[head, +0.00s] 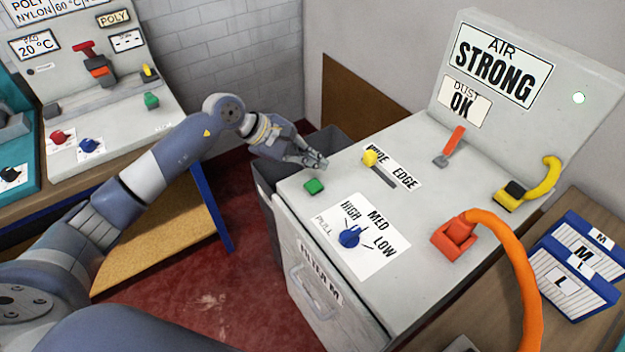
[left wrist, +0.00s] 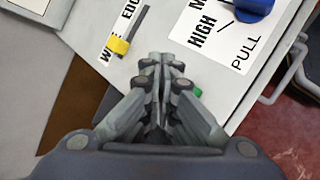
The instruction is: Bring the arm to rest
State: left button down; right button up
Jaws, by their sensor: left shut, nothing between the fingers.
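My left gripper (head: 316,161) is shut and empty. It hangs just above the far left edge of the grey machine's top (head: 300,212), close to the green button (head: 314,186). In the left wrist view the closed fingers (left wrist: 163,62) point toward the machine top, and the green button (left wrist: 197,92) shows partly behind them. The left arm (head: 160,180) reaches across from the left. The right gripper is in neither view.
The machine has a yellow slider (head: 370,157), a blue knob (head: 350,237), a red lever (head: 453,142) and an orange hose (head: 520,270). Another control panel (head: 110,110) is at the left. Red floor (head: 225,270) lies between.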

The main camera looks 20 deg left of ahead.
pick_arm(q)
jog(key=shift+r, duration=0.65)
